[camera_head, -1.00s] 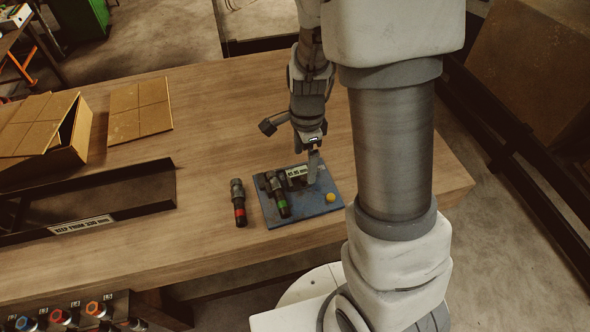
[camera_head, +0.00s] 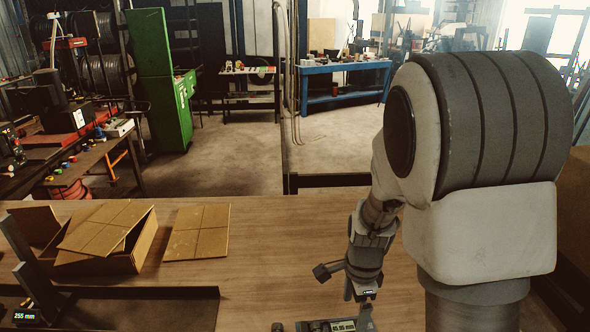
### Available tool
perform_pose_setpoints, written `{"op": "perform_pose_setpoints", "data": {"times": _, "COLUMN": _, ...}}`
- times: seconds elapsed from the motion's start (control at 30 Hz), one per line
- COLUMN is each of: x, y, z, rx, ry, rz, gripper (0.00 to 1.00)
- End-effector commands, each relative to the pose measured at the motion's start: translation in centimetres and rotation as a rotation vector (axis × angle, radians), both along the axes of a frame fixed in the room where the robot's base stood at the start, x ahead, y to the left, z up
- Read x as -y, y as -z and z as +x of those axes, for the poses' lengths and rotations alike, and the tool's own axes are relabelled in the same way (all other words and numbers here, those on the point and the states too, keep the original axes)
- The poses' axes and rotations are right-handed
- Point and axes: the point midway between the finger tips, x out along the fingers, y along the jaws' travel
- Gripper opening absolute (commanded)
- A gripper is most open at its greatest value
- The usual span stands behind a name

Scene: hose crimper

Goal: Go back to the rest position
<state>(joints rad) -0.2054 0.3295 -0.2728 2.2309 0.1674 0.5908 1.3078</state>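My arm fills the right side of the view, with my gripper (camera_head: 360,296) pointing down over the wooden workbench (camera_head: 270,245) near the bottom edge. Its fingers are small and seen from the side, so I cannot tell whether they are open or shut. Just below it, a small label or display with dark digits (camera_head: 343,326) is cut by the bottom edge. The tip of a dark fitting (camera_head: 277,327) shows left of it. Most of the area under my gripper is out of view.
An open cardboard box (camera_head: 110,240) and a flat cardboard piece (camera_head: 198,232) lie on the bench at left. A dark rail (camera_head: 150,293) with a 255 mm display (camera_head: 26,316) is at lower left. A green cabinet (camera_head: 158,80) and blue table (camera_head: 345,68) stand beyond open floor.

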Motion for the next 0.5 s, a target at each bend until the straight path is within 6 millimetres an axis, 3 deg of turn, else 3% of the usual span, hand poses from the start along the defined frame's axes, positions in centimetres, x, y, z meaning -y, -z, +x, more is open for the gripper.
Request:
{"op": "perform_pose_setpoints", "data": {"times": 0.27, "x": -1.0, "y": -6.1, "z": -1.5, "rx": 0.122, "ry": -0.326, "rz": 0.031, "gripper": 1.00}}
{"op": "perform_pose_setpoints", "data": {"times": 0.5, "x": -1.5, "y": -11.6, "z": -4.6, "rx": 0.247, "ry": -0.694, "rz": -0.015, "gripper": 1.00}}
